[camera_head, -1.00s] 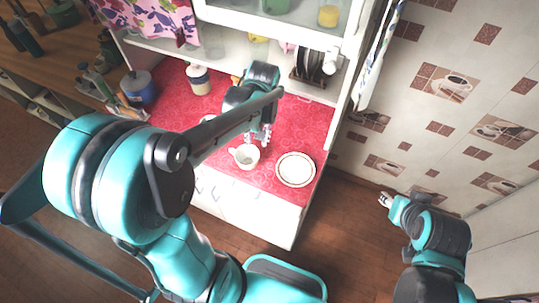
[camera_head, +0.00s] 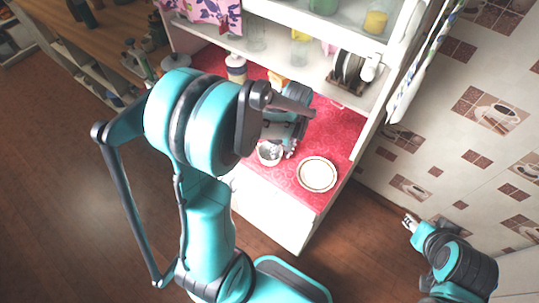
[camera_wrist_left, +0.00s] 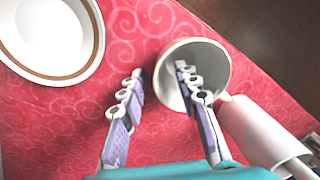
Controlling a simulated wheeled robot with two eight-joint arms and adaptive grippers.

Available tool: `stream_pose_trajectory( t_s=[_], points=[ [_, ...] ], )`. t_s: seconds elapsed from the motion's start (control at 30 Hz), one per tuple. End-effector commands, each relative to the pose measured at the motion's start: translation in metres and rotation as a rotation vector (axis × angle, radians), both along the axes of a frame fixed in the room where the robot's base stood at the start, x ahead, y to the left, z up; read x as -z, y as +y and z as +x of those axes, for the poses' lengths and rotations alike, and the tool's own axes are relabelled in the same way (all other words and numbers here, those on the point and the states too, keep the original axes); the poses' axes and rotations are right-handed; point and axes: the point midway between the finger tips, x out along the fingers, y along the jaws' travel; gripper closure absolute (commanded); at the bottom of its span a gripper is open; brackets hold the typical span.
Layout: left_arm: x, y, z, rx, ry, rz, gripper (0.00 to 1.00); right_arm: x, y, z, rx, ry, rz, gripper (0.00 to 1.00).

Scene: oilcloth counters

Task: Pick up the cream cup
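The cream cup (camera_head: 268,154) stands on the red counter (camera_head: 335,137), partly hidden by my left arm. In the left wrist view I look into the open cup (camera_wrist_left: 208,53), which has a small handle at its lower right. My left gripper (camera_wrist_left: 160,72) is open. One finger overlaps the cup's mouth and the other is outside, left of its rim. I cannot tell whether either touches it. In the head view the left gripper (camera_head: 290,149) is beside the cup. My right gripper (camera_head: 409,222) is away from the counter, too small to read.
A white plate with a brown ring (camera_head: 317,174) lies right of the cup. A white cylindrical thing (camera_wrist_left: 262,132) is close to the cup in the wrist view. A shelf (camera_head: 300,60) with glasses and a dish rack overhangs the counter.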

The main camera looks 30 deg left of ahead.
Motion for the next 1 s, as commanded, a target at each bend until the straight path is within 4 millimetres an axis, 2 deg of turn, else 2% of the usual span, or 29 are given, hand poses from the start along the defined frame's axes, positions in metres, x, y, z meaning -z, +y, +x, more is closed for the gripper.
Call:
stream_pose_trajectory(
  t_s=[0.07, 0.2, 0.67, 0.77, 0.93, 1.0],
  points=[
    [0.0, 0.0, 0.0, 0.0, 0.0, 0.0, 0.68, 0.0, 0.0, 0.0, 0.0, 0.0, 0.0, 0.6],
    [-0.001, 0.0, 0.0, 0.001, 0.0, 0.0, 1.0, 0.0, 0.0, 0.0, 0.0, 0.0, 0.0, 0.6],
    [-0.005, 0.0, 0.0, 0.001, 0.0, 0.0, 1.0, -0.002, 0.0, 0.0, 0.0, 0.0, 0.0, 0.6],
    [-0.013, 0.0, 0.0, 0.001, 0.0, 0.0, 1.0, -0.005, 0.0, 0.0, 0.0, 0.0, 0.0, 0.6],
    [-0.042, 0.0, 0.0, 0.001, 0.0, 0.0, 1.0, -0.014, 0.0, 0.0, 0.0, 0.0, 0.0, 0.6],
    [-0.052, -0.009, -0.01, 0.005, 0.001, 0.0, 1.0, -0.017, 0.0, 0.0, 0.0, 0.0, 0.0, 0.6]
  ],
)
